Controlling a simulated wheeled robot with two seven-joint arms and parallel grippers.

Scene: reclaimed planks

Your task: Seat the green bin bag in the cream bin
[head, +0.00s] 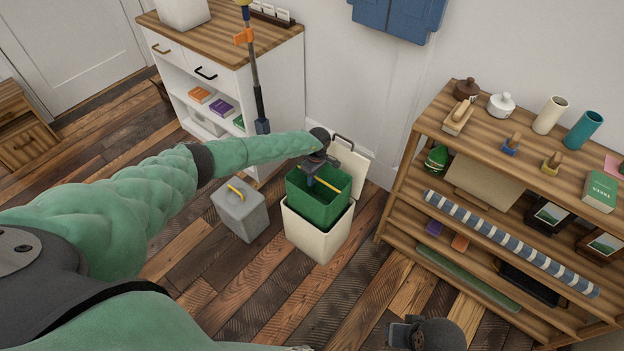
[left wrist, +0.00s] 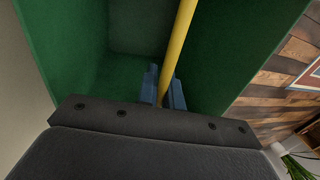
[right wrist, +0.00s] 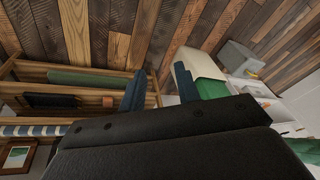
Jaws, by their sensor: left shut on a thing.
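The green bin bag (head: 309,203) is box-shaped with an open top and a yellow bar across it (head: 330,180). Its lower part is inside the cream bin (head: 318,236), and its upper part stands above the bin's rim. The cream bin's lid (head: 351,168) stands open behind it. My left gripper (head: 311,181) is shut on the yellow bar; the left wrist view shows the bar between its fingers (left wrist: 164,90). The bag's bottom is hidden by the bin. My right gripper (right wrist: 160,92) is open and empty, away from the bin, low in the head view.
A grey box with a yellow handle (head: 240,212) stands left of the bin. A white cabinet (head: 280,95) is behind it. A wooden shelf unit (head: 405,175) with several items stands to the right. Plank floor in front of the bin is clear.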

